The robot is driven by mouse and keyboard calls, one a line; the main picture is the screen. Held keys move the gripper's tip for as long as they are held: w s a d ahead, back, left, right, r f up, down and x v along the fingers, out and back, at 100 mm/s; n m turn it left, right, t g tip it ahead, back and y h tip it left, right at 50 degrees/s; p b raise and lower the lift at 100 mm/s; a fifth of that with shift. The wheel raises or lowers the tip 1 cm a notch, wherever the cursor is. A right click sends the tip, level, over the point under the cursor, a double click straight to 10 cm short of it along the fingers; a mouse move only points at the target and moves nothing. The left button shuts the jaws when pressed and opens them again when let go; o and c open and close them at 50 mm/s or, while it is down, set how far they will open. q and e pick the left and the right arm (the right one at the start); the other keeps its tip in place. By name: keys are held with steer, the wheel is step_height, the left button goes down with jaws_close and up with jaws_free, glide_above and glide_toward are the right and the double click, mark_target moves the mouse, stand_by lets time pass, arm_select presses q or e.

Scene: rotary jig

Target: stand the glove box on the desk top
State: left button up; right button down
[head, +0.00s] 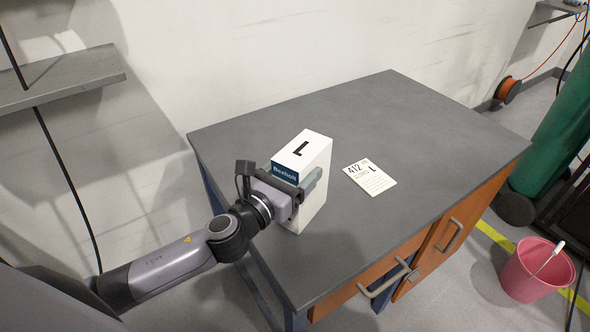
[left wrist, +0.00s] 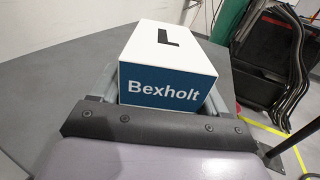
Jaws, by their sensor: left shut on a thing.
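The glove box (head: 313,165) is white with a blue "Bexholt" band and a black "L" on its top face. It is upright at the left part of the grey desk top (head: 400,115). My left gripper (head: 299,186) is shut on the box, with its fingers along the sides. In the left wrist view the box (left wrist: 168,65) sits between the fingers, with its "Bexholt" face toward me. The box's lower end appears at the desk surface, but I cannot tell whether it touches. My right gripper is not in view.
A white card (head: 369,176) marked "412" and "L" lies flat on the desk, right of the box. The desk's back and right are clear. A wall shelf (head: 60,78) is at the left. A pink bucket (head: 536,270) and a green cylinder (head: 556,140) stand on the floor at right.

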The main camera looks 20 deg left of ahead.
arm_select(q)
steer(key=o, duration=1.7)
steer(key=shift+r, duration=0.15)
steer(key=shift+b+v, duration=0.55)
steer(key=shift+v, duration=5.5)
